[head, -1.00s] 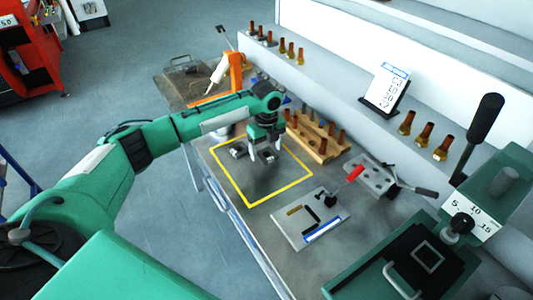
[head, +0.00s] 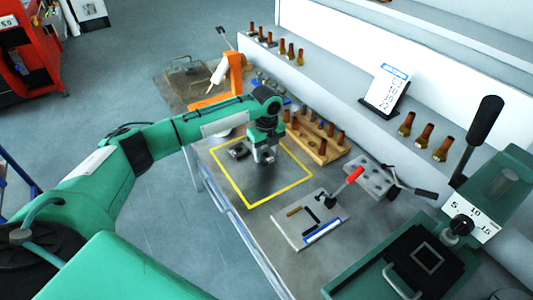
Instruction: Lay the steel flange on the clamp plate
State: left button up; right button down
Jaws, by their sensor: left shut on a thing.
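My left gripper (head: 266,157) points down over the yellow-outlined area of the bench. Its fingers are close together, shut on a small grey thing that I take to be the steel flange; it is mostly hidden by the fingers. The clamp plate (head: 285,227) is a light grey plate to the right and nearer, with a red-handled toggle clamp (head: 345,180) at its far edge, dark strips and a blue-edged strip on it. No flange lies on it. My right gripper is not in view.
Dark grey parts (head: 238,151) lie left of the gripper inside the yellow outline (head: 250,206). A wooden rack (head: 318,148) with brown pegs stands behind. A grey block with holes (head: 370,178) is beyond the clamp plate. A green press (head: 420,262) stands at the right.

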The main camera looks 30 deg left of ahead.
aim_at(267, 157)
pick_arm(q)
notch_tip(267, 157, up, 20)
jog(key=b, duration=0.3)
jog(key=shift+f, duration=0.15)
